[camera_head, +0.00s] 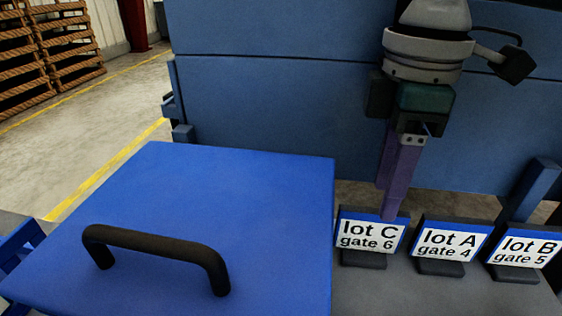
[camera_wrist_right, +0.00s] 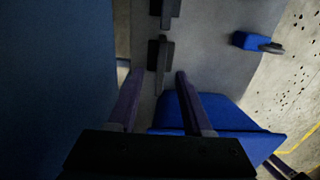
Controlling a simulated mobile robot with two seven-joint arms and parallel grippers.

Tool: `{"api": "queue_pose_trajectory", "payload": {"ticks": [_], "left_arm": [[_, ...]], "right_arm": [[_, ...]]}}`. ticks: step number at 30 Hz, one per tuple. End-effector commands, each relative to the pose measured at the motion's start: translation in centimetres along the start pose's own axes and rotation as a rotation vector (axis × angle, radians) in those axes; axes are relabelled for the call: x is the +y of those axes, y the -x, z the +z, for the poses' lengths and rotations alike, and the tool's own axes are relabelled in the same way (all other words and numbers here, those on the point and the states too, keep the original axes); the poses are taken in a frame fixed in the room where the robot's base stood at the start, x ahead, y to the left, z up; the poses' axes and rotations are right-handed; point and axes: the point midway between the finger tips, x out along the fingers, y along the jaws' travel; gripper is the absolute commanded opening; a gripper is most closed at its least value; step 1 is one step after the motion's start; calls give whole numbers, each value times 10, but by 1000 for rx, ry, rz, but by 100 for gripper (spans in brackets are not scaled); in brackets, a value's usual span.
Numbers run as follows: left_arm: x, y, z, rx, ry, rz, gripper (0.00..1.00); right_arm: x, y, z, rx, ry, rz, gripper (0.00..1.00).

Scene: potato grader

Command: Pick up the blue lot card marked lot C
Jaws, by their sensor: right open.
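The lot C card (camera_head: 369,234), a white label with a blue top edge on a dark foot, stands upright on the grey surface right of the blue lid. My right gripper (camera_head: 390,214) points down at its upper right corner, and a purple finger overlaps its top edge. In the right wrist view the two purple fingers (camera_wrist_right: 159,73) are apart. A dark card edge (camera_wrist_right: 160,56), apparently lot C from above, shows between and beyond the tips. Whether the fingers touch it I cannot tell.
The lot A card (camera_head: 447,243) and lot B card (camera_head: 523,250) stand close by to the right. A blue lid (camera_head: 240,190) with a black handle (camera_head: 155,247) fills the left foreground. A large blue panel (camera_head: 275,110) rises behind the cards.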

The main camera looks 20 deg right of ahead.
Motion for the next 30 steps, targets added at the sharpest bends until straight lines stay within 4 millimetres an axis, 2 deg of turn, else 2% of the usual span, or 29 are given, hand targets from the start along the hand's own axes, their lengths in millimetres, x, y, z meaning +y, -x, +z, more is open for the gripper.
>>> {"api": "queue_pose_trajectory", "payload": {"ticks": [1, 3, 8, 16, 30], "left_arm": [[0, -8, 4, -3, -1, 0, 50], [1, -12, 6, -5, -2, 0, 50], [1, -18, 8, -5, -2, 0, 50], [2, -43, 14, -2, -2, 0, 50], [3, -40, 12, 1, 4, 4, 50]], "right_arm": [[-1, -13, 0, -2, 1, -2, 50], [0, -23, 0, -1, 0, -2, 50], [0, -36, -2, 1, 1, 0, 50], [-1, -77, -7, -1, 0, 1, 50], [-1, -79, -7, 1, 0, 1, 50]]}}
